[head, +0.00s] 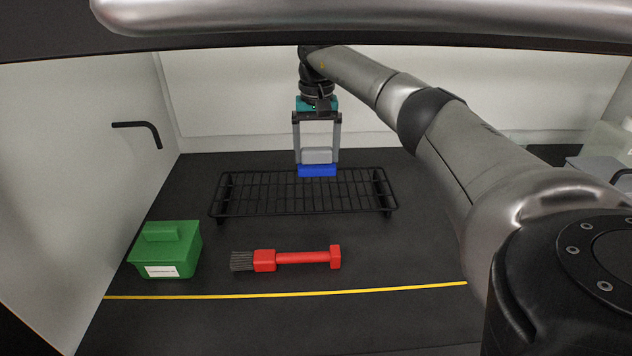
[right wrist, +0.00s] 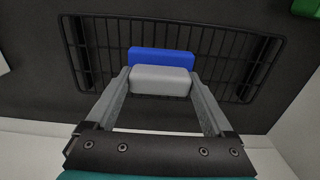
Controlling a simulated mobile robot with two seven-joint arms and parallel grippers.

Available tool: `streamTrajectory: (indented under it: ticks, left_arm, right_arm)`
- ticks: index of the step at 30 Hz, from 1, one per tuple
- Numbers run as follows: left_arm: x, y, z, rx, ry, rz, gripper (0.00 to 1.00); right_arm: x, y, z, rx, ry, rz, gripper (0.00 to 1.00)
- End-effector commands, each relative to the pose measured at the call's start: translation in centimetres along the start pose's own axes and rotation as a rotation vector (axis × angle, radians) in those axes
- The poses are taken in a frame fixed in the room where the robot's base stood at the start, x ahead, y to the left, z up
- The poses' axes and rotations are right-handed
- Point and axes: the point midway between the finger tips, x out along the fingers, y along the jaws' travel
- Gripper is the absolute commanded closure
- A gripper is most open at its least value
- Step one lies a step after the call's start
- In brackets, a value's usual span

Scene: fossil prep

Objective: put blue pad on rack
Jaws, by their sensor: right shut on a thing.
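The blue pad (head: 318,170) has a grey block-shaped top (head: 317,155). My right gripper (head: 317,158) points down and is shut on the grey part, with the blue part below the fingertips. In the right wrist view the blue pad (right wrist: 161,61) shows beyond the grey top (right wrist: 160,81) between the fingers. The black wire rack (head: 270,192) stands on the dark work surface. The pad is at the rack's back edge in the head view; whether it touches the wires I cannot tell. My left gripper is not in view.
A red-handled brush (head: 300,257) lies in front of the rack. A green lidded box (head: 168,252) with a white label stands at the front left. A yellow line (head: 290,293) crosses the front. White walls close the left and back.

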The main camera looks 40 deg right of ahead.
Motion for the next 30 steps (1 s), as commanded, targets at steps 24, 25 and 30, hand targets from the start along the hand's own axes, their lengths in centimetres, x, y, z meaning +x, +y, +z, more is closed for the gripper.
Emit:
streamTrajectory:
  ticks: [24,25,30]
  left_arm:
    - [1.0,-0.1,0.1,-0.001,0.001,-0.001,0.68]
    - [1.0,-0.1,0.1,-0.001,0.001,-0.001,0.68]
    - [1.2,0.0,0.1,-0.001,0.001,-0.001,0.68]
  right_arm:
    - [7.0,-0.1,0.0,0.0,0.001,-0.001,0.83]
    - [7.0,-0.1,0.0,0.0,0.001,-0.001,0.83]
    - [7.3,-0.1,0.0,0.0,0.001,-0.002,0.09]
